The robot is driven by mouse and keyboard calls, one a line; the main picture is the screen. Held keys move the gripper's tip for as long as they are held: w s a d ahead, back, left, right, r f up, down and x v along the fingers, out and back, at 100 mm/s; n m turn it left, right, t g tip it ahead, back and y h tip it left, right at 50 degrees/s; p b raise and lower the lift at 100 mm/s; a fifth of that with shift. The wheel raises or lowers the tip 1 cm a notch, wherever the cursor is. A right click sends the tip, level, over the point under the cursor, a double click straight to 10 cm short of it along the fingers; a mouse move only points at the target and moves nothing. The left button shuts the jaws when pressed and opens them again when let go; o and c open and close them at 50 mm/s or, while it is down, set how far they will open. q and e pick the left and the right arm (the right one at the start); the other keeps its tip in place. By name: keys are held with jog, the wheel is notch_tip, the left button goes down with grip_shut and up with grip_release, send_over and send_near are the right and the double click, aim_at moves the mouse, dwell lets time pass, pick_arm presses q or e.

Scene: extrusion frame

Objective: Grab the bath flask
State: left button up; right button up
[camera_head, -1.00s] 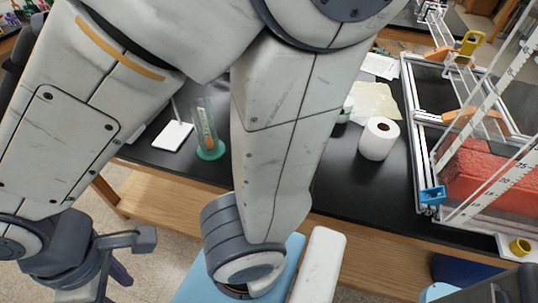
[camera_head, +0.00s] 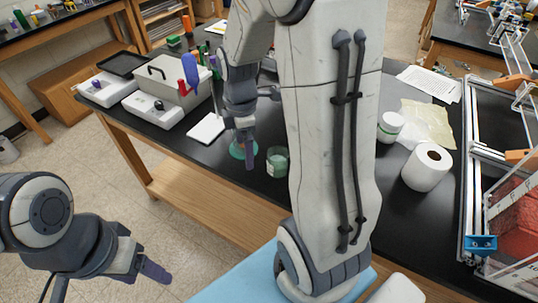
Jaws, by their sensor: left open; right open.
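I cannot pick out a bath flask for certain. A white box-shaped device (camera_head: 158,92), possibly a bath, stands at the left of the black table. A small greenish glass vessel (camera_head: 278,163) stands near the table's front edge, partly hidden by my arm. My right gripper (camera_head: 249,160) is open and points down over the table, just left of this vessel. It hides most of a cylinder with a green base (camera_head: 236,151). My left gripper (camera_head: 148,272) is open and empty, low at the left over the floor, away from the table.
A white pad (camera_head: 206,129) lies left of my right gripper. A blue-handled item (camera_head: 190,65) stands by the device. A paper roll (camera_head: 426,167), a white jar (camera_head: 390,127) and an aluminium frame (camera_head: 470,190) are to the right. My large arm link blocks the middle.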

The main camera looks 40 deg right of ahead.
jog(key=n, duration=0.2)
send_over(275, 165)
jog(key=w+d, duration=0.1)
jog(key=w, duration=0.1)
notch_tip(275, 165, down, 3)
jog(key=f, duration=0.2)
jog(key=d+f, duration=0.1)
jog(key=f, duration=0.1)
jog(key=shift+f, duration=0.3)
jog(key=f, duration=0.2)
jog(key=f+p, duration=0.1)
jog(key=f, duration=0.2)
jog(key=shift+s+a+f, duration=0.15)
jog(key=shift+a, duration=0.05)
jog(key=shift+f, duration=0.45)
jog(key=c, duration=1.4)
